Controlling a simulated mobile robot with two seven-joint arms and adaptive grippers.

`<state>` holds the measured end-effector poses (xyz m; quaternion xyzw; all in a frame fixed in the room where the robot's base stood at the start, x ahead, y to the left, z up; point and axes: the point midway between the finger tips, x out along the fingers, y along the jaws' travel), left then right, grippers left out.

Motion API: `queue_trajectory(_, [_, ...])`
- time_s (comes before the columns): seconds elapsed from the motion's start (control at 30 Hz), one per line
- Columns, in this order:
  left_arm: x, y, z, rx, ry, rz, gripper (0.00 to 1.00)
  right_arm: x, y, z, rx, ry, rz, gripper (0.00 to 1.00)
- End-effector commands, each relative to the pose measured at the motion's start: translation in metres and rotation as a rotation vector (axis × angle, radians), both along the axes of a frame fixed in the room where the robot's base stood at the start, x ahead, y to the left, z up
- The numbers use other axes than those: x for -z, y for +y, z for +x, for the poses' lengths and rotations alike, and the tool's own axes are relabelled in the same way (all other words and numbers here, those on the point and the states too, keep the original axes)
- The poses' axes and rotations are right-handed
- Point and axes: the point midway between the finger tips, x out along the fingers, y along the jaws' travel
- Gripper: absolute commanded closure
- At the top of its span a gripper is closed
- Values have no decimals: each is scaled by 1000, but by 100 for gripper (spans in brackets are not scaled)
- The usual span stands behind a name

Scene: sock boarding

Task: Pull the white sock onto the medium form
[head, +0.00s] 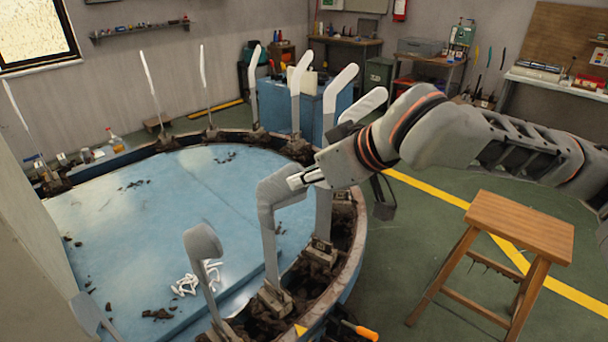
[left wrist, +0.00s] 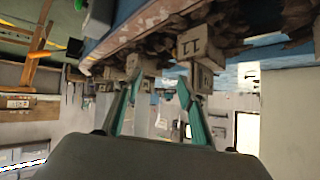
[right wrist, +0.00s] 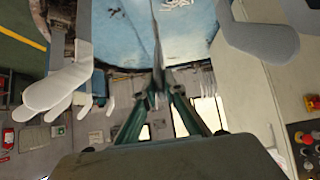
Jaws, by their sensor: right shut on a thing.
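Several foot-shaped forms stand upright around the round table. The nearer pale grey form (head: 268,213) has my right gripper (head: 297,181) at its upper, foot end. In the right wrist view my right gripper (right wrist: 157,100) is shut on a thin grey piece (right wrist: 157,45), seen edge-on between the fingers. I cannot tell whether a sock covers this form, or which form is the medium one. No separate white sock shows clearly. My left gripper is outside the head view; in the left wrist view its teal fingers (left wrist: 160,88) are apart, with nothing visibly held.
Another grey form (head: 203,243) stands at the front, and whiter forms (head: 340,88) stand behind my right arm. Small white pieces (head: 187,285) lie on the blue tabletop (head: 150,225). A wooden stool (head: 520,225) stands at right; an orange-handled tool (head: 362,331) is near the rim.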

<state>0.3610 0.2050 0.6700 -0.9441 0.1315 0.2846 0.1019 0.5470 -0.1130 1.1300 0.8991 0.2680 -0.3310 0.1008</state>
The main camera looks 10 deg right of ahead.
Motion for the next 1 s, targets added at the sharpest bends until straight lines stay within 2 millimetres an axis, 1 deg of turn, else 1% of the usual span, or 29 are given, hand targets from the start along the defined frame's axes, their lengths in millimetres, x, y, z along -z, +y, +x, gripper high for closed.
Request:
queue_trajectory(0.9, [6,0,-1,0,2,1,60,21,0,0,0,2,1,100])
queue_trajectory(0.93, [6,0,-1,0,2,1,60,21,0,0,0,2,1,85])
queue_trajectory(1.0, [6,0,-1,0,2,1,60,21,0,0,-1,0,1,70])
